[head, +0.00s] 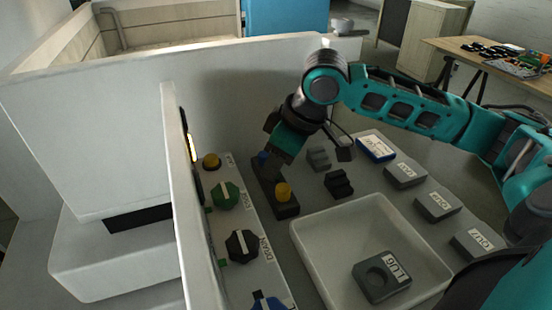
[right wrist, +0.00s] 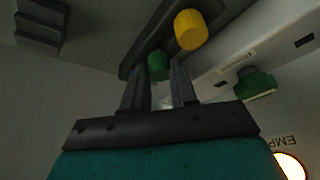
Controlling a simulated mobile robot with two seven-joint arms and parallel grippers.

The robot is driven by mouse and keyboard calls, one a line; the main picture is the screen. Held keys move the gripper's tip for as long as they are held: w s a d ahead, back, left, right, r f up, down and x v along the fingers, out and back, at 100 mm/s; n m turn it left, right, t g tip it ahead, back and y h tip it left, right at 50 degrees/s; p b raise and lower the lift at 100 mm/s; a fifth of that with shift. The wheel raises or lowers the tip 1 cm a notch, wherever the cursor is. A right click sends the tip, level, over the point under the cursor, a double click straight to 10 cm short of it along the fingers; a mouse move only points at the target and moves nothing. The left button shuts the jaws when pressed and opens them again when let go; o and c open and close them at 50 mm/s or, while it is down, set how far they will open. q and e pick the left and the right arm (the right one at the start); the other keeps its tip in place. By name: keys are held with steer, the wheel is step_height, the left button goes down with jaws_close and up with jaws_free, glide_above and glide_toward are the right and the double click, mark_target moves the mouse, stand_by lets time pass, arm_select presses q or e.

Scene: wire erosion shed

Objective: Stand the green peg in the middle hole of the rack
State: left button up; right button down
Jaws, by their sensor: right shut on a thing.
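The rack (head: 289,212) is a dark grey block beside the control panel. A yellow peg (head: 283,192) stands at its near end, and a bit of blue (head: 263,156), probably a blue peg, shows at its far end. My right gripper (head: 272,168) points down over the rack's middle. In the right wrist view its fingers (right wrist: 159,75) are shut on the green peg (right wrist: 158,66), close to the rack (right wrist: 148,45) and next to the yellow peg (right wrist: 191,30). The gripper hides the green peg and middle hole in the head view; I cannot tell whether the peg is in it. My left gripper is out of view.
The panel with a green knob (head: 225,196), a black knob (head: 242,243) and a yellow button (head: 211,161) stands close left. Several grey blocks lie to the right.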

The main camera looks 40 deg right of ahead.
steer(key=c, duration=0.8)
jaws_free()
steer(key=p+v, duration=0.2)
steer(key=v, duration=1.1)
steer(key=shift+w, duration=0.1)
